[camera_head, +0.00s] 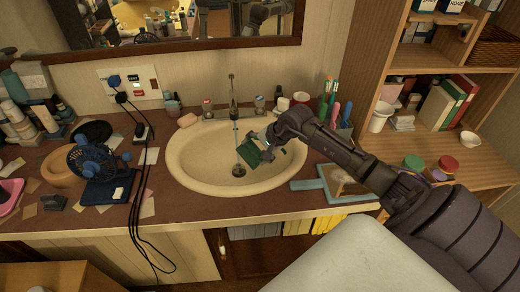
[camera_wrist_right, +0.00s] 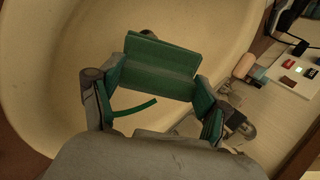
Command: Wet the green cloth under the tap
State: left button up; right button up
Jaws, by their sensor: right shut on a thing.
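The green cloth (camera_head: 248,153) hangs over the right part of the cream basin (camera_head: 190,178). My right gripper (camera_head: 263,150) is shut on the cloth, its arm coming in from the right. In the right wrist view the green cloth (camera_wrist_right: 160,62) is folded across between the fingers of my right gripper (camera_wrist_right: 150,95), with the pale basin behind it. The tap (camera_head: 232,98) stands at the basin's back edge, just left of the cloth. A thin bluish line runs down below its spout and looks like water. I cannot tell whether it touches the cloth. My left gripper is not in view.
A blue fan (camera_head: 92,162) with black cables stands left of the basin. Soap (camera_head: 187,120) lies at the rim's back left. A cup of brushes (camera_head: 328,100) and shelves stand at the right.

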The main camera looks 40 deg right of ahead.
aim_at(250, 145)
jog(key=w, duration=0.1)
jog(key=w+f+b, duration=0.1)
jog(key=w+b, duration=0.1)
jog(key=w, duration=0.1)
jog(key=shift+w+d+f, duration=0.1)
jog(key=shift+d+f, duration=0.15)
jog(key=shift+d, duration=0.15)
jog(key=w+b, duration=0.2)
jog(key=f+b, duration=0.1)
jog(key=shift+w+d+b, duration=0.35)
jog(key=shift+w, duration=0.05)
jog(key=shift+w+d+f+b, duration=0.1)
jog(key=shift+w+d+b, duration=0.1)
jog(key=shift+w+b, duration=0.7)
jog(key=shift+s+d+b, duration=0.1)
jog(key=shift+d+b, duration=0.2)
jog(key=shift+b, duration=0.05)
jog(key=shift+a+b, duration=0.35)
jog(key=shift+a, duration=0.25)
jog(key=shift+d+b, duration=0.6)
jog(key=shift+b, duration=0.05)
dwell(0.8)
jog(key=shift+a+b, duration=0.3)
jog(key=shift+a, duration=0.3)
dwell(0.8)
